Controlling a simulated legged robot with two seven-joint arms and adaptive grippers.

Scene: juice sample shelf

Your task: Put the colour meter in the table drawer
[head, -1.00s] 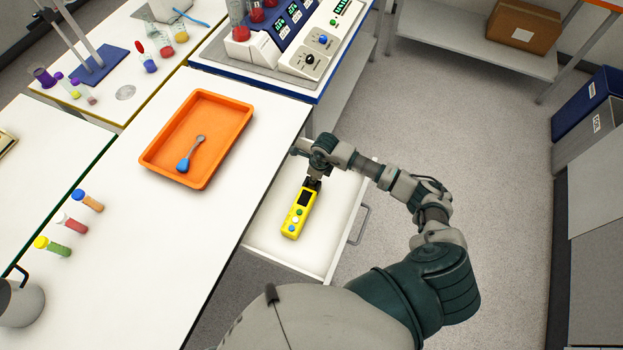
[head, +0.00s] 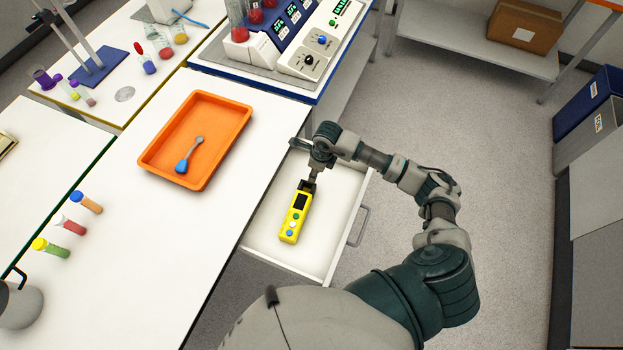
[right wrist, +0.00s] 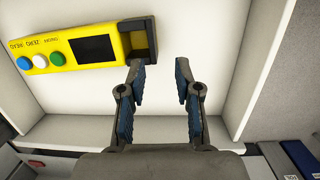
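The yellow colour meter (head: 295,215), with a dark screen and several coloured buttons, lies inside the open white table drawer (head: 272,246). In the right wrist view the meter (right wrist: 107,45) lies on the drawer floor (right wrist: 70,100), its dark end towards my fingers. My right gripper (head: 312,180) is at that end of the meter. In the right wrist view its two fingers (right wrist: 158,72) are spread with a gap between them and nothing in it; they are just short of the meter's dark end. My left gripper is not in view.
The drawer's handle (head: 359,227) is on its right front. The white table (head: 180,235) beside it bears an orange tray (head: 200,182) with a blue-handled tool, and several capped vials (head: 70,225). Open floor (head: 450,110) lies to the right.

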